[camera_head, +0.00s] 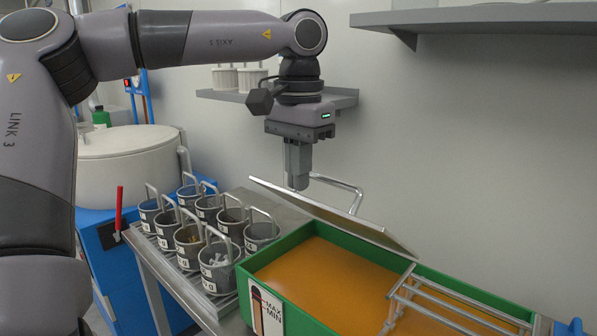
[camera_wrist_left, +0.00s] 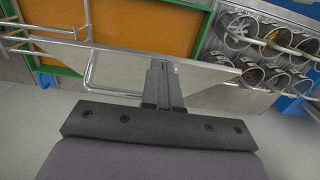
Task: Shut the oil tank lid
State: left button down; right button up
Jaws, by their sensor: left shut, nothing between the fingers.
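The oil tank (camera_head: 290,245) is a green box holding orange-brown oil, at the lower right of the head view; its green rim (camera_wrist_left: 190,70) also shows in the left wrist view. Its grey metal lid (camera_head: 345,219) stands open, tilted up at the tank's back side, with a bent bar handle (camera_head: 350,188) on its rear. The lid (camera_wrist_left: 125,68) lies below the tank in the left wrist view. My left gripper (camera_head: 298,186) is shut and empty, pointing down close to the lid's upper left part; it also shows in the wrist view (camera_wrist_left: 160,64). I cannot tell whether it touches the lid.
Several labelled metal baskets (camera_head: 220,262) with handles stand on a metal table left of the tank. A metal rack (camera_head: 440,303) lies across the tank's right part. A shelf (camera_head: 480,15) juts from the wall at upper right; another (camera_head: 340,98) is behind my gripper.

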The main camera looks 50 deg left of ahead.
pick_arm(q)
jog(key=shift+f, duration=0.1)
pick_arm(e)
jog(key=shift+f, duration=0.1)
pick_arm(q)
jog(key=shift+s+f+b, duration=0.35)
jog(key=shift+f+b, duration=0.05)
jog(key=shift+b, duration=0.3)
pick_arm(e)
notch_tip(320, 180, down, 12)
jog(key=a+b, duration=0.1)
jog(key=b, duration=1.3)
pick_arm(q)
jog(key=s+f+t+b, duration=0.2)
jog(key=f, duration=0.3)
jog(key=s+f+t+b, duration=0.2)
jog(key=s+f+t, duration=0.1)
jog(key=f, duration=0.2)
jog(key=s+d+f+t+b, duration=0.1)
jog(key=s+f+t+b, duration=0.1)
jog(key=f, duration=0.3)
jog(key=shift+s+f+t+y+b, duration=0.1)
jog(key=shift+s+t+y+b, duration=0.1)
jog(key=shift+t+y+b, duration=0.3)
pick_arm(e)
jog(key=w+a+r+n+t+y, duration=0.1)
jog(key=w+a+r+y, duration=0.1)
jog(key=a, duration=0.3)
jog(key=shift+a+y, duration=0.3)
jog(key=shift+a, duration=0.05)
